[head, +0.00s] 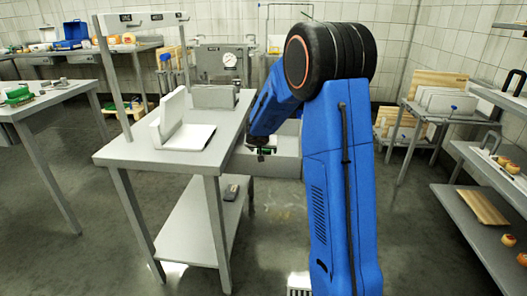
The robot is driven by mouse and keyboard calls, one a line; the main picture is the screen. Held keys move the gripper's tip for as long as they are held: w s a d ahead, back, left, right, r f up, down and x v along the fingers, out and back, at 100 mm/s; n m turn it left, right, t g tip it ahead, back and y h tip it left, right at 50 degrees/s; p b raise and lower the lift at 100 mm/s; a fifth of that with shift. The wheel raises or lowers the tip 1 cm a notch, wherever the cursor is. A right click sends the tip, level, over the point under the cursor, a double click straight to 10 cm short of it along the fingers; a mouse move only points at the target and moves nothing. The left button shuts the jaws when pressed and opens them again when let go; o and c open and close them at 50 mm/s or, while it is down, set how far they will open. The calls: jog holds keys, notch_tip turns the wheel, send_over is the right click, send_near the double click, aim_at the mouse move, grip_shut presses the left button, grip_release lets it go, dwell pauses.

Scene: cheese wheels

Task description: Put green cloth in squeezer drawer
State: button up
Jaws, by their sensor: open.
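My gripper (262,152) is at the end of my blue arm, just right of the middle table. It is small and dark in the head view, and its fingers are hard to make out. A small dark-green patch (265,150) shows right at the gripper; I cannot tell whether it is cloth or part of the gripper. A grey drawer-like box (283,166) stands out from the table's right side, below and around the gripper. My arm hides its right part. A green item (18,93) lies on the left table; I cannot tell whether it is a cloth.
The middle table (128,155) carries a white L-shaped board (185,135) and a grey box (214,97). A machine with a gauge (229,60) stands behind. Shelves with cheeses and a wooden board (482,207) line the right. The floor before the table is clear.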

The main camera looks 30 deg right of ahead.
jog(key=s+a+r, duration=0.3)
jog(key=s+r, duration=0.3)
jog(key=s, duration=0.2)
jog(key=s+a+r, duration=0.3)
jog(key=s+r, duration=0.4)
jog(key=s, duration=0.1)
jog(key=s+a+n+g+y, duration=0.1)
jog(key=s+a, duration=0.3)
jog(key=s, duration=0.7)
jog(key=s+a+f+n+y, duration=0.1)
jog(key=s+a+n+y, duration=0.1)
jog(key=s, duration=1)
jog(key=s+a+f+n+g+y, duration=0.1)
jog(key=s+a, duration=0.5)
jog(key=s, duration=0.6)
jog(key=n+y, duration=0.1)
jog(key=n, duration=0.1)
jog(key=shift+a+n+g, duration=0.3)
jog(key=shift+a+n, duration=0.05)
jog(key=shift+n, duration=0.05)
jog(key=shift+d+f, duration=0.1)
